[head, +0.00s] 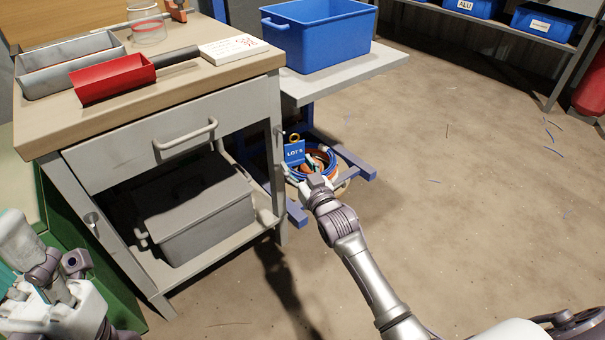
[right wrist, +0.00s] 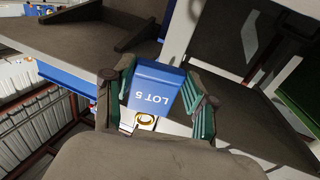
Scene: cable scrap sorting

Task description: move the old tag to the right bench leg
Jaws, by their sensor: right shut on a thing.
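The old tag is a blue plate reading LOT 5 (head: 294,152) with a brass ring at its edge. My right gripper (head: 311,172) is shut on it, low beside the right bench leg (head: 278,165). In the right wrist view the tag (right wrist: 156,88) sits between the green finger pads, with the ring (right wrist: 146,121) close to the palm. A pale upright post passes behind the tag there; I cannot tell whether the tag touches it. My left gripper (head: 52,275) is at the lower left, its fingers partly hidden.
A coil of blue and orange cable (head: 325,157) lies by the blue lift-table base (head: 355,165), under the blue bin (head: 318,35). A grey box (head: 205,215) stands on the bench's lower shelf. The floor to the right is mostly clear.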

